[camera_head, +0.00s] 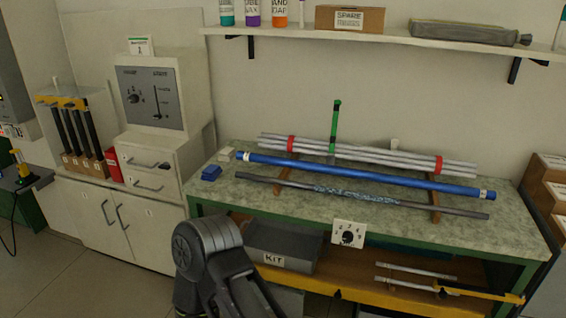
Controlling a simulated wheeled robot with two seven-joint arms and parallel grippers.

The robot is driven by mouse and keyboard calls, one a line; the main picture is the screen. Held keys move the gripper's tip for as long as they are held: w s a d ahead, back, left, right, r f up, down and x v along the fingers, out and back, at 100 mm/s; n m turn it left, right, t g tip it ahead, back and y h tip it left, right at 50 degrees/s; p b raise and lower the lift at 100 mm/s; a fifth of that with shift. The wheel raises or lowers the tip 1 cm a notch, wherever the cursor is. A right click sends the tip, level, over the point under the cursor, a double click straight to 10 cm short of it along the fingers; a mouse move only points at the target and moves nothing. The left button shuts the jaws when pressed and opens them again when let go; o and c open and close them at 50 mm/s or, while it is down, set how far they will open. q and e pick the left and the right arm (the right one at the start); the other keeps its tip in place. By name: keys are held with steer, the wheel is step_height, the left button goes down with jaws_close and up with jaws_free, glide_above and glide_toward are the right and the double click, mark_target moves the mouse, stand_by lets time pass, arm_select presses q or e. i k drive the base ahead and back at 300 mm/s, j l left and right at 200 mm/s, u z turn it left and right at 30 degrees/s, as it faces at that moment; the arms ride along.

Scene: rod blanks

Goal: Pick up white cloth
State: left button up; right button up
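A small white folded piece (226,154), which looks like the white cloth, lies on the back left corner of the green-topped workbench (222,197). A blue folded piece (211,173) lies just in front of it, a little to the left. A dark grey link of one of my arms shows at the bottom, left of centre, in front of the bench. No gripper fingertips of mine show in this view.
A blue rod (360,174), a grey rod (270,183) and a bundle of silver rods (350,153) lie across the bench on wooden supports. A green upright (335,125) stands behind them. A KIT box (283,245) sits below. A shelf (390,38) hangs above.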

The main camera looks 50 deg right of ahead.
mark_target(228, 154)
steer(key=z, duration=1.45)
